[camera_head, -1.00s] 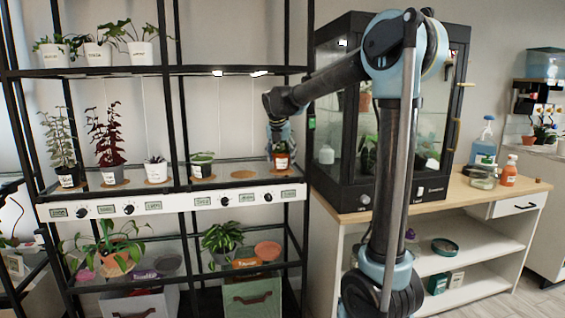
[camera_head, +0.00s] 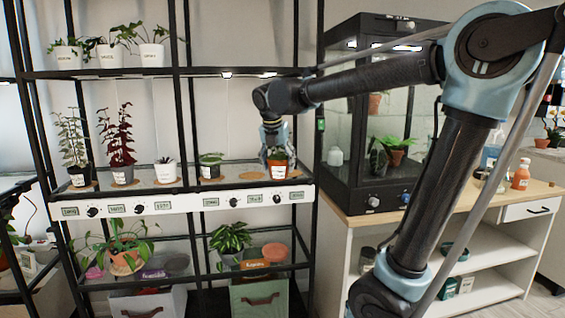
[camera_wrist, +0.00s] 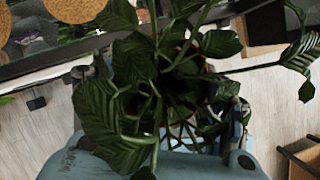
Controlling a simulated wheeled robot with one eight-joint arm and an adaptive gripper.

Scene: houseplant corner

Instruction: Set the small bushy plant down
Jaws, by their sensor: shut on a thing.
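The small bushy plant, in a terracotta pot with a white label (camera_head: 278,169), is at the right end of the middle shelf in the head view. My gripper (camera_head: 275,151) is shut on it from above and hides part of its leaves. In the wrist view the dark green striped leaves (camera_wrist: 115,110) fill the middle and hide most of the pot and fingers. Floor shows around the leaves there, and the shelf edge lies beyond them, so the pot seems held in front of the shelf. I cannot tell its exact height.
A bare cork mat (camera_head: 250,176) lies left of the pot; cork mats also show in the wrist view (camera_wrist: 75,9). A black shelf post (camera_head: 314,130) and a glass cabinet (camera_head: 372,195) are close on the right.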

